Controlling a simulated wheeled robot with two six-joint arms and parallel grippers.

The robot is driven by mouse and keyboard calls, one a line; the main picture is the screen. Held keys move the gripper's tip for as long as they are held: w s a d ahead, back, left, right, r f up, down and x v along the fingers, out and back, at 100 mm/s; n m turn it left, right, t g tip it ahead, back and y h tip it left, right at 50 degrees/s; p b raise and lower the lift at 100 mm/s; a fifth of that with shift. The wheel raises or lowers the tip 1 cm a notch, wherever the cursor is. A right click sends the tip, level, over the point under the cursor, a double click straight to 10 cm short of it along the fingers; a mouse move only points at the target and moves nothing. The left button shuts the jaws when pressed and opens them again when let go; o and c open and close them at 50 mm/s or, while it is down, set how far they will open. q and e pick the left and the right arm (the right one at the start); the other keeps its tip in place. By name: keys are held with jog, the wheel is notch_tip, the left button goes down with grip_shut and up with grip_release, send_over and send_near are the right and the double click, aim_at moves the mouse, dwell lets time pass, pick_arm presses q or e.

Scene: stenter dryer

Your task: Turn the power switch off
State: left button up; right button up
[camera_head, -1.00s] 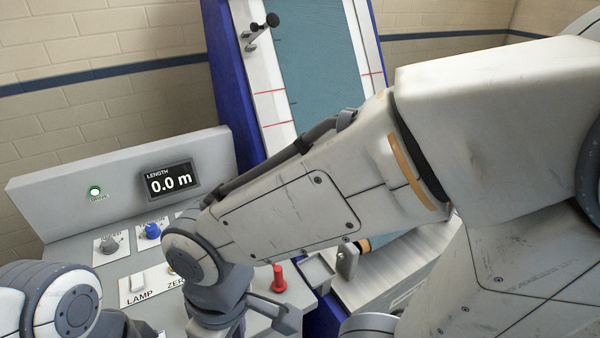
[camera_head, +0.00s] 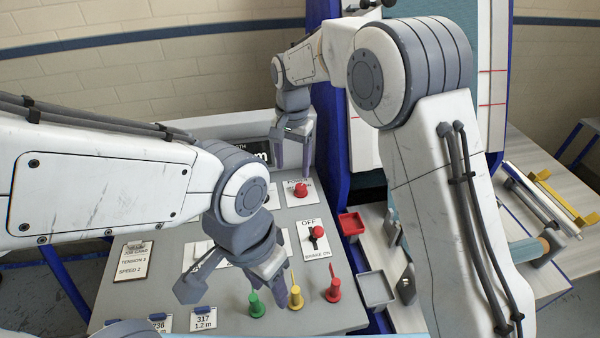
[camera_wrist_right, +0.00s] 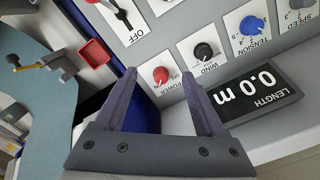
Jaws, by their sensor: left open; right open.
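The power switch is a red knob (camera_wrist_right: 161,75) on a white plate, upside down in the right wrist view, with POWER lettering beside it. In the head view the red knob (camera_head: 301,189) sits on the grey panel, near the display. My right gripper (camera_head: 294,160) is open and empty above the panel, just behind the knob. In the wrist view the knob shows between its fingertips (camera_wrist_right: 159,74); contact is not visible. My left gripper (camera_head: 236,284) is open, low over the panel's front, near the green and yellow pegs.
A brake lever (camera_head: 317,232) and green (camera_head: 256,304), yellow (camera_head: 296,297) and red (camera_head: 333,290) pegs stand on the panel. A red tray (camera_head: 351,224) is to the right. Black WIND (camera_wrist_right: 205,51) and blue TENSION (camera_wrist_right: 252,26) knobs neighbour the switch. The display (camera_wrist_right: 262,92) reads 0.0 m.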

aim_at(301, 186)
jog(key=w+d+f+m, duration=0.2)
jog(key=w+f+m, duration=0.15)
jog(key=w, duration=0.35)
notch_tip(301, 186, down, 11)
jog(key=p, duration=0.3)
jog(key=shift+s+r, duration=0.15)
grip_shut()
